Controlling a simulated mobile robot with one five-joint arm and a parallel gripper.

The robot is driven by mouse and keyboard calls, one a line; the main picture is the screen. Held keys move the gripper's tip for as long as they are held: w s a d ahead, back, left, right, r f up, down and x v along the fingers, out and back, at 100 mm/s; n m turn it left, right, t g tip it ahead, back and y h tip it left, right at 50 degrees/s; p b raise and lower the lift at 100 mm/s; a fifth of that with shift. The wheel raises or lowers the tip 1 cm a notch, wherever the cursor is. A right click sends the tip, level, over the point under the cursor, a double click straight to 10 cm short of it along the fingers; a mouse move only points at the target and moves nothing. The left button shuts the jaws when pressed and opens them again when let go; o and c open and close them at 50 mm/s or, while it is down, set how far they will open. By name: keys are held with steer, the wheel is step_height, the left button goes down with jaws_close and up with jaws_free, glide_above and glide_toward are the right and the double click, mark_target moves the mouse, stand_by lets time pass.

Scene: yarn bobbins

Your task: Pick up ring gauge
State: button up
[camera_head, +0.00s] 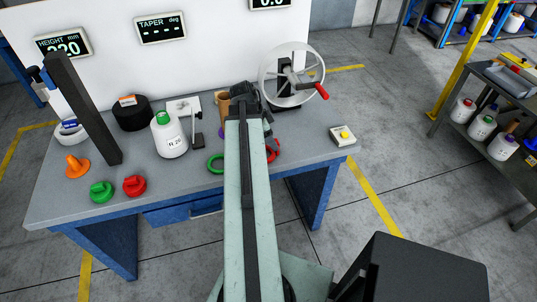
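Two rings that look like ring gauges lie on the grey bench. A green ring (216,163) lies just left of my arm. A red ring (272,153) lies just right of it and is partly hidden by the arm. My gripper (245,90) is at the far end of the arm, above the back of the bench, beyond both rings. Its dark fingers are small and partly hidden by the arm, so I cannot tell whether they are open or hold anything.
A dark post (84,110), green knob (101,191) and red knob (135,186) are at left. A yellow-button box (342,135) sits at right. The front right bench is clear.

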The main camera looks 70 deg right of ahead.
steer(key=shift+f, duration=0.1)
steer(key=b+x, duration=0.5)
steer(key=shift+f, duration=0.25)
steer(key=shift+r, duration=0.2)
jaws_close()
